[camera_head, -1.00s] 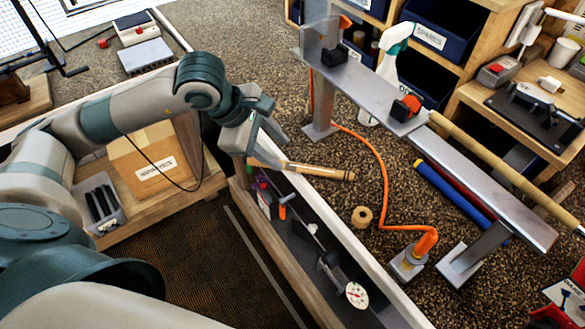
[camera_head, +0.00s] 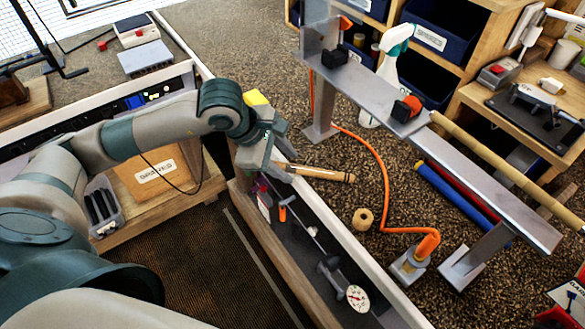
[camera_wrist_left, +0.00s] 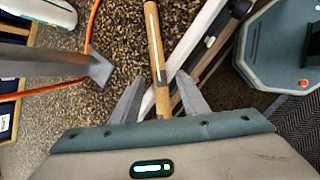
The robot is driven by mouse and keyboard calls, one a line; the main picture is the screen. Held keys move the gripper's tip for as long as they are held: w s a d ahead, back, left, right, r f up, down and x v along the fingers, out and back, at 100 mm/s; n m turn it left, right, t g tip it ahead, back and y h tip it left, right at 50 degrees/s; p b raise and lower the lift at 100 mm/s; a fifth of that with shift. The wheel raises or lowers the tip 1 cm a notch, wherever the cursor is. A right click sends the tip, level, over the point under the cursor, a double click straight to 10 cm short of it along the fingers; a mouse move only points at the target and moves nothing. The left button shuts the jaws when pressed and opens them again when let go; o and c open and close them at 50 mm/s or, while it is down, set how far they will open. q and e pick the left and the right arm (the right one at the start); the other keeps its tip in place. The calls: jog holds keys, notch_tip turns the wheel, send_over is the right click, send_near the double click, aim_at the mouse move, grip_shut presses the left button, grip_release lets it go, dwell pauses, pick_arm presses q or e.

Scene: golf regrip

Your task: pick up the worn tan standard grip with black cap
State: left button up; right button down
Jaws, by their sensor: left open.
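The tan grip (camera_head: 325,174) is a slim rod lying by the bench's front edge, its far end pointing right in the head view. In the left wrist view the tan grip (camera_wrist_left: 155,45) runs from the top edge down between the fingers, with a dark band low on it. I cannot make out a black cap for certain. My left gripper (camera_head: 283,168) is at the grip's left end and hides part of it. In the left wrist view my left gripper (camera_wrist_left: 160,88) is open, one finger on each side of the grip. Contact is not clear. My right gripper is out of view.
A tan roll (camera_head: 362,218) and an orange cord (camera_head: 384,190) lie on the speckled bench top. A grey metal rail (camera_head: 480,190) stands right of them. A dark tray with a dial gauge (camera_head: 357,298) runs along the front. A cardboard box (camera_head: 150,178) stands below my left arm.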

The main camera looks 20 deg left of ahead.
pick_arm(q)
jog(key=shift+w+d+f, duration=0.1)
jog(key=shift+w+f, duration=0.1)
jog(key=shift+f, duration=0.1)
jog(key=shift+c, duration=0.6)
grip_shut()
jog(key=shift+r, duration=0.1)
